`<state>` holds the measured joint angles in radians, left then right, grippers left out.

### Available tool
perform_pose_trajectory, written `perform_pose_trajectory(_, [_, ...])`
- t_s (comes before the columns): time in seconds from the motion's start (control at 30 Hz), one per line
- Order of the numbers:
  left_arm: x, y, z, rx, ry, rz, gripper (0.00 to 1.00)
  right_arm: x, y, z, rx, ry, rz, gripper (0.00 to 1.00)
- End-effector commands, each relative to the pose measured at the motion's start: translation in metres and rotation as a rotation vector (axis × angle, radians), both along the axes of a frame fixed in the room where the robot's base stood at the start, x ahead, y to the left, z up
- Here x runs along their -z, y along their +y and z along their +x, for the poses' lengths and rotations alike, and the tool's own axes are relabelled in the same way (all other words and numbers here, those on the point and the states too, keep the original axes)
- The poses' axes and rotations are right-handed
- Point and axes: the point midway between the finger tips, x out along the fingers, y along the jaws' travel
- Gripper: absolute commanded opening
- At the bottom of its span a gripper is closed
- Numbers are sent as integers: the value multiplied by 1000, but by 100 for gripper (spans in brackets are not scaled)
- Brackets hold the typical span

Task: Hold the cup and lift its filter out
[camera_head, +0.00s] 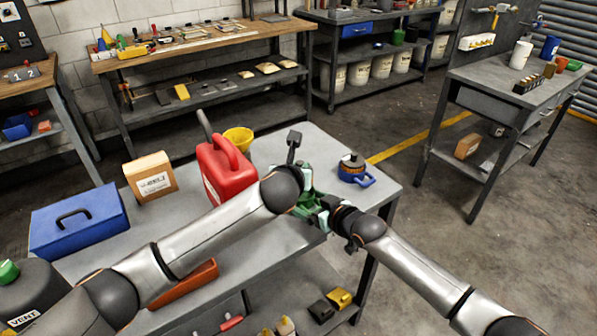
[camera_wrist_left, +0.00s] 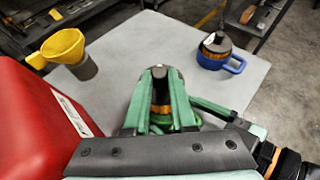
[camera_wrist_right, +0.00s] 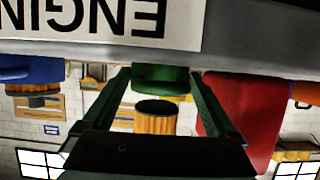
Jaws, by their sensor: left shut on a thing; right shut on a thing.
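The green cup (camera_wrist_right: 160,80) is between the fingers of my right gripper (camera_wrist_right: 157,90), which is shut on it; that view is upside down. The pleated orange filter (camera_wrist_right: 155,124) with a black end is above the cup, seemingly with a small gap between them. My left gripper (camera_wrist_left: 160,100) is shut on the filter, whose black top and orange side (camera_wrist_left: 161,108) show between its green fingers. In the head view the left gripper (camera_head: 306,190) and right gripper (camera_head: 328,208) meet over the table, and hide most of cup and filter.
A blue cup (camera_head: 364,180) with its own filter stands to the right on the grey table (camera_head: 385,165). A red can (camera_head: 226,170), yellow funnel (camera_head: 238,138), cardboard box (camera_head: 151,177) and blue toolbox (camera_head: 78,220) stand left.

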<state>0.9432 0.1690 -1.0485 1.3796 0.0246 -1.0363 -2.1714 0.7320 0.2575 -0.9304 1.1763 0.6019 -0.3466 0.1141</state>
Motion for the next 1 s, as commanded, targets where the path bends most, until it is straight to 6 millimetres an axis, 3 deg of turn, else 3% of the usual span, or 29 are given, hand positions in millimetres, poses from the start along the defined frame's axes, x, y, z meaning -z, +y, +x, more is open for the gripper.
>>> perform_pose_trajectory(0.47, [-10,0,0,0,-1,0,0,0,0,0,0,0,0,36])
perform_pose_trajectory(0.5, [-10,0,0,0,-1,0,0,0,0,0,0,0,0,94])
perform_pose_trajectory(0.57, [-10,0,0,0,-1,0,0,0,0,0,0,0,0,100])
perform_pose_trajectory(1.0, [-10,0,0,0,-1,0,0,-3,-6,-8,0,2,3,100])
